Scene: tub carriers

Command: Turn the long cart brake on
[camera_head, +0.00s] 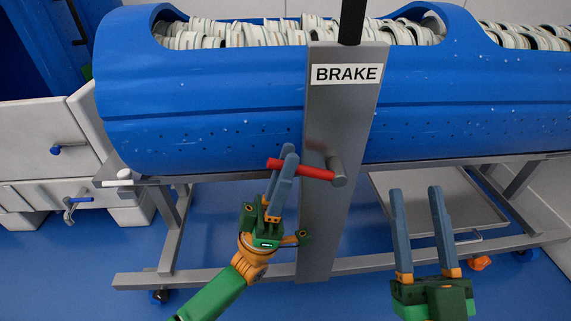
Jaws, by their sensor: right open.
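The long blue cart (220,90) carries a grey upright post (328,235) with a white BRAKE label (347,75). A red brake lever (314,172) sticks out to the left from a grey round pivot (338,172) on the post and lies nearly level. My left gripper (284,166) is at the lever's free left end, with its fingers around it. The fingers are seen nearly edge-on, so whether they press on the lever is unclear. My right gripper (418,215) is open and empty, to the right of the post.
The cart's tub holds many pale ring-shaped pieces (240,37). A grey frame (190,275) on casters supports it, with a grey tray (430,200) low on the right. White cabinets (45,135) stand at the left. Blue floor shows in front.

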